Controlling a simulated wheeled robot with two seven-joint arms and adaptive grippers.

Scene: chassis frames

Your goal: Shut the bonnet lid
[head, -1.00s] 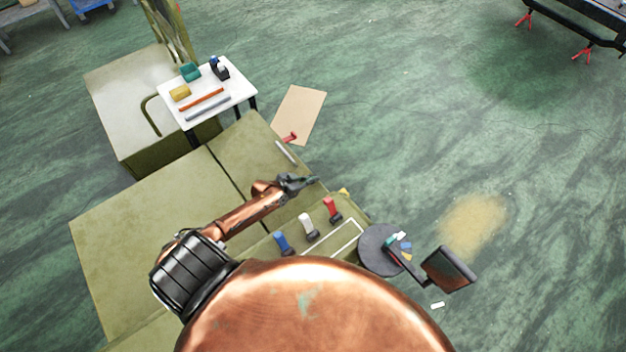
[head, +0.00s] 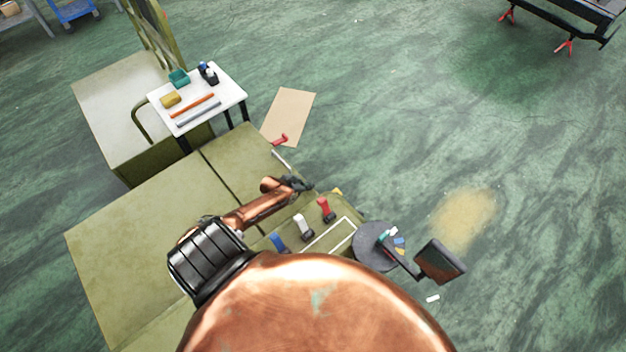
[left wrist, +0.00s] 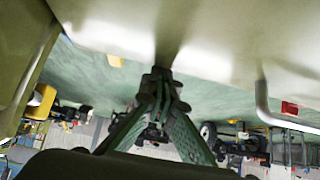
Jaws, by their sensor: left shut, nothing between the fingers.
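The bonnet lid (head: 243,148) appears to be the olive panel on the chassis, beyond a dark seam. It looks flat or nearly flat from above; I cannot tell if it sits fully down. A slim grey handle (head: 282,158) is at its far right edge; it also shows in the left wrist view (left wrist: 264,104). My left gripper (head: 299,184) is shut and empty at the lid's right edge, near the levers. In the left wrist view the closed fingers (left wrist: 160,76) point at the pale lid surface (left wrist: 215,35); contact is unclear. My right gripper is not in view.
Blue, white and red levers (head: 325,209) stand close to my left gripper. A round grey tray (head: 368,249) is to their right. A white side table (head: 228,88) with small items stands beyond the lid. A red clamp (head: 280,139) is near the handle.

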